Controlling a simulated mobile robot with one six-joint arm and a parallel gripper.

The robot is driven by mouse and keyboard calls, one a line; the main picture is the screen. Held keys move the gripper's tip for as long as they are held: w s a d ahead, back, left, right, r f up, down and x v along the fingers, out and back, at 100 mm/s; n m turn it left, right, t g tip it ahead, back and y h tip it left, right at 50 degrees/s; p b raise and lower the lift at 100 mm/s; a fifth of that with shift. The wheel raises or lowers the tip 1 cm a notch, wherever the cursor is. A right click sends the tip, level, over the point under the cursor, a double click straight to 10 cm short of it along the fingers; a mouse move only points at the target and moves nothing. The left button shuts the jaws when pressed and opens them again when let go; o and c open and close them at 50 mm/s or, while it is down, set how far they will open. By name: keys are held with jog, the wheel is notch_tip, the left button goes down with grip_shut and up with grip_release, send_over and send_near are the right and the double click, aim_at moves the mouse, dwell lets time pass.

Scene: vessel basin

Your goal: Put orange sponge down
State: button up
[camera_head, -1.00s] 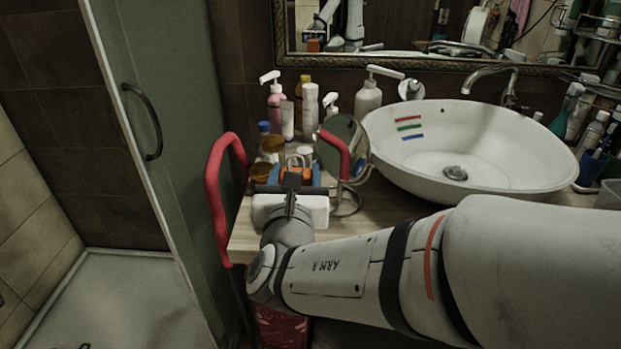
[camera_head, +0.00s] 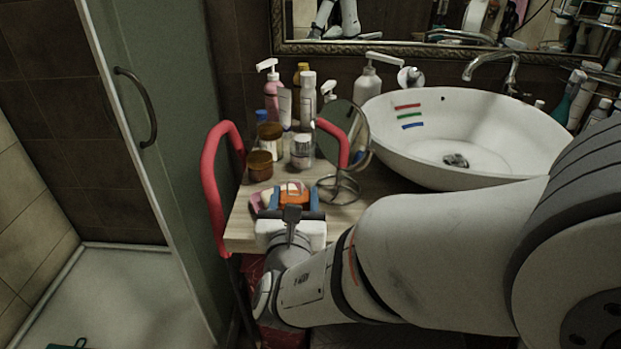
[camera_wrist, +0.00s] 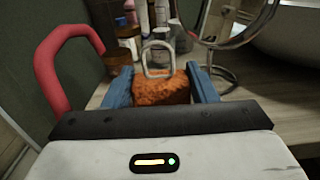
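The orange sponge (camera_head: 295,198) is a rough orange block between the blue fingers of my gripper (camera_head: 292,197). In the wrist view the sponge (camera_wrist: 161,89) fills the gap between both blue fingers (camera_wrist: 161,84), which appear to press its sides. The sponge is over the front left part of the wooden counter (camera_head: 240,226). I cannot tell whether its underside touches the counter. My gripper's white body hides the near side.
Brown jars (camera_head: 261,165), a pink pump bottle (camera_head: 271,95) and other bottles stand behind. A round mirror (camera_head: 340,135) on a wire stand is close on the right, before the white basin (camera_head: 450,145). A red rail (camera_head: 213,190) borders the left. A pinkish item (camera_head: 257,203) lies beside the left finger.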

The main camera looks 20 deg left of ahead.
jog(key=o, duration=0.5)
jog(key=shift+c, duration=0.2)
jog(key=shift+r+p, duration=0.2)
jog(key=shift+p, duration=0.1)
jog(key=b+v, duration=0.7)
jog(key=v, duration=0.5)
